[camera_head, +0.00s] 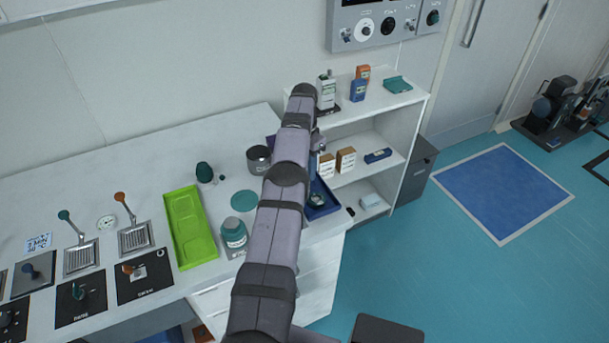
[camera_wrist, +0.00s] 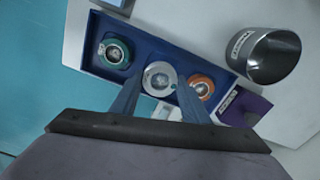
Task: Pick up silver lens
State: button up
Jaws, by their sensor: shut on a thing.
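The silver lens (camera_wrist: 160,76) is a round, pale metal ring in a dark blue tray (camera_wrist: 188,56), seen in the wrist view. It sits between a green lens (camera_wrist: 114,53) on its left and an orange lens (camera_wrist: 203,86) on its right. My gripper (camera_wrist: 161,84) is shut on the silver lens, with one finger on each side of it. I cannot tell whether the lens is clear of the tray floor. In the head view the tray (camera_head: 325,209) shows partly behind my arm, and the silver lens is not discernible there.
A dark grey cup (camera_wrist: 272,56) stands right of the tray in the wrist view. In the head view, a green tray (camera_head: 183,212) and a teal-lidded jar (camera_head: 234,233) are left of my arm. A white shelf (camera_head: 415,140) with boxes stands behind the table's right end.

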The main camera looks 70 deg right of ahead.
jog(key=shift+r+p, duration=2.65)
jog(key=shift+r, duration=0.45)
